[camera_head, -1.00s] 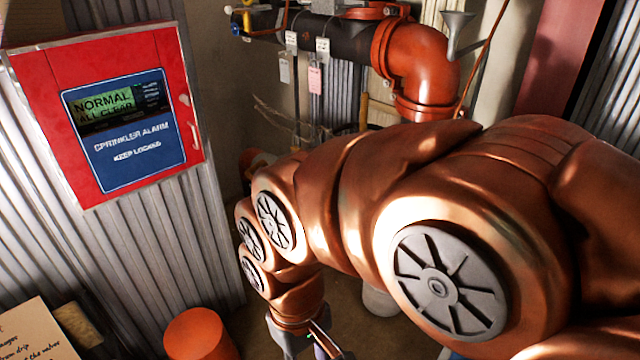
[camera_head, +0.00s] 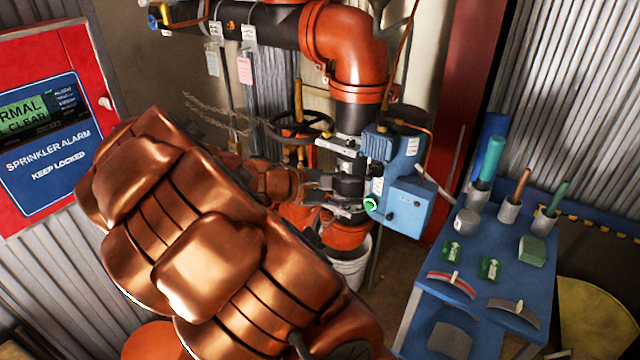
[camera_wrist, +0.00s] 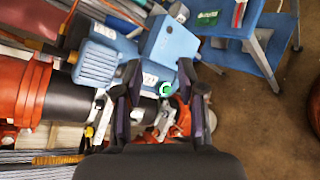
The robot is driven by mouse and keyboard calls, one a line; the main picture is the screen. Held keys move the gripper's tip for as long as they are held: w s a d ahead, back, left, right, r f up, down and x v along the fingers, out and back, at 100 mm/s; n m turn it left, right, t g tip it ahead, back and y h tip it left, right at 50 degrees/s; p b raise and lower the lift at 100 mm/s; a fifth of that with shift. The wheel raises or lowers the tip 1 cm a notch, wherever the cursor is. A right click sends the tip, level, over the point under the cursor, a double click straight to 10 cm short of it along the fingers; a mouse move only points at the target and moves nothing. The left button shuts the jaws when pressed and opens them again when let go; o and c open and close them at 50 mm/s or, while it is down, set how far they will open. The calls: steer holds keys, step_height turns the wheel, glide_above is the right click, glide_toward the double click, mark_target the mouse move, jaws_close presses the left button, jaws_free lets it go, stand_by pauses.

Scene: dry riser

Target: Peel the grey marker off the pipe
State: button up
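The pipe is a vertical run below the orange elbow (camera_head: 345,45), with a black section (camera_head: 350,186). In the wrist view the black pipe (camera_wrist: 62,103) and its orange flange (camera_wrist: 25,92) lie at the left. Light grey metal fittings sit on the pipe, an upper one (camera_head: 340,147) and a lower one (camera_wrist: 160,120). I cannot tell for sure which grey piece is the marker. My gripper (camera_wrist: 160,75) is open, its two dark fingers apart, with the lower fitting and a green round knob (camera_wrist: 166,88) showing between them. Contact cannot be told.
A blue actuator box (camera_head: 405,200) is mounted right beside the pipe, close to my fingers. A handwheel (camera_head: 300,125) is behind at the left. A blue tool cart (camera_head: 475,310) stands at the right. A white bucket (camera_head: 350,268) is below the pipe.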

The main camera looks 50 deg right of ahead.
steer(key=w+d+n+h, duration=0.4)
steer(key=w+d, duration=0.1)
steer(key=d, duration=0.2)
steer(key=w+d+f+n+t+h, duration=0.1)
steer(key=w+d+f+n+t, duration=0.3)
steer(key=w+f+n, duration=0.3)
steer(key=w+d+f+n+t+h, duration=0.1)
steer(key=w+d+f+n+t, duration=0.25)
steer(key=w+f+n, duration=0.35)
steer(key=shift+m, duration=0.9)
steer(key=shift+s+d+f+p, duration=0.15)
steer(key=shift+d+p, duration=0.2)
steer(key=shift+d, duration=0.85)
steer(key=shift+w+d+f+p, duration=0.15)
steer(key=shift+d+p, duration=0.25)
steer(key=shift+d, duration=0.85)
steer(key=shift+s+d+f+p, duration=0.2)
steer(key=shift+d+p, duration=0.15)
steer(key=shift+d, duration=0.85)
steer(key=shift+c, duration=0.3)
steer(key=shift+w, duration=0.1)
jaws_close()
steer(key=shift+a+t, duration=0.35)
steer(key=shift+a, duration=0.25)
glide_toward(336, 169)
steer(key=shift+w+b, duration=0.1)
steer(key=shift+b, duration=0.35)
